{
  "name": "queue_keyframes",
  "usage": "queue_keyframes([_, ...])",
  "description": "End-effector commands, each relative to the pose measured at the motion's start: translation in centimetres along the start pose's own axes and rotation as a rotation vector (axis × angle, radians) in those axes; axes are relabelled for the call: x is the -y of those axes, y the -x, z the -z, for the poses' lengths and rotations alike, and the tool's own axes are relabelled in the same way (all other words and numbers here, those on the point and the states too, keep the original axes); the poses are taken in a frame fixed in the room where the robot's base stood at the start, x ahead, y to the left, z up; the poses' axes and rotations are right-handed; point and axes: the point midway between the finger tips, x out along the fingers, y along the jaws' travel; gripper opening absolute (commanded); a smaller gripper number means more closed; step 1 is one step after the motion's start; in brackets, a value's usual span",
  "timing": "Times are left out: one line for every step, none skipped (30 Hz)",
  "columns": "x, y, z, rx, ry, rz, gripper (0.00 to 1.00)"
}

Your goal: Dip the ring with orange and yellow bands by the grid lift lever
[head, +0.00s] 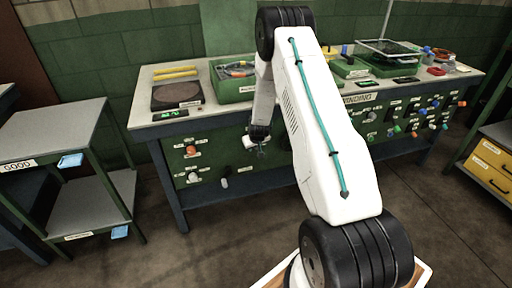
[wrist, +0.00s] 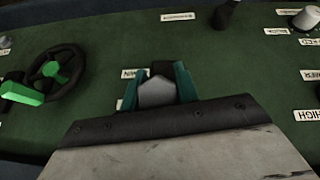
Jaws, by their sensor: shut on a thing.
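My gripper (head: 260,150) is low at the front of the green panel of the bench, left of its middle. In the wrist view its teal fingers (wrist: 158,88) are shut around a light grey, blocky knob (wrist: 156,93) at the panel. Labels beside the knob are partly hidden, so I cannot tell whether it is the grid lift lever. I cannot make out the ring with orange and yellow bands.
A black handwheel (wrist: 72,72) with a green handle is left of my gripper in the wrist view. A scale (head: 177,94) and a green bin (head: 232,88) stand on the bench's left. Many coloured knobs cover the panel's right. A grey shelf (head: 50,135) stands left; the floor between is clear.

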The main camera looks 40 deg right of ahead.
Motion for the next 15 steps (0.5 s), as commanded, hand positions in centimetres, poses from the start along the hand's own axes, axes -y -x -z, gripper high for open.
queue_keyframes([-0.07, 0.05, 0.2, -0.003, 0.001, -0.001, 0.0])
queue_keyframes([-0.07, 0.05, 0.21, -0.003, 0.001, -0.001, 0.0])
queue_keyframes([-0.07, 0.06, 0.23, -0.003, 0.001, -0.001, 0.0])
queue_keyframes([-0.08, 0.06, 0.23, -0.003, 0.001, -0.001, 0.0])
queue_keyframes([-0.08, 0.06, 0.24, -0.003, 0.001, -0.001, 0.0])
queue_keyframes([-0.09, 0.07, 0.26, -0.004, 0.001, -0.001, 0.0])
queue_keyframes([-0.09, 0.07, 0.27, -0.004, 0.001, -0.001, 0.0])
queue_keyframes([-0.1, 0.07, 0.27, -0.004, 0.0, -0.001, 0.0])
queue_keyframes([-0.1, 0.07, 0.29, -0.005, 0.0, -0.002, 0.0])
queue_keyframes([-0.11, 0.08, 0.3, -0.005, 0.0, -0.002, 0.33])
queue_keyframes([-0.11, 0.08, 0.29, -0.005, 0.0, -0.002, 0.42])
queue_keyframes([-0.11, 0.07, 0.28, -0.004, 0.0, -0.002, 0.52])
queue_keyframes([-0.1, 0.07, 0.26, -0.004, 0.0, -0.001, 0.52])
queue_keyframes([-0.09, 0.07, 0.24, -0.004, 0.0, -0.001, 0.52])
queue_keyframes([-0.09, 0.06, 0.23, -0.004, 0.0, -0.001, 0.52])
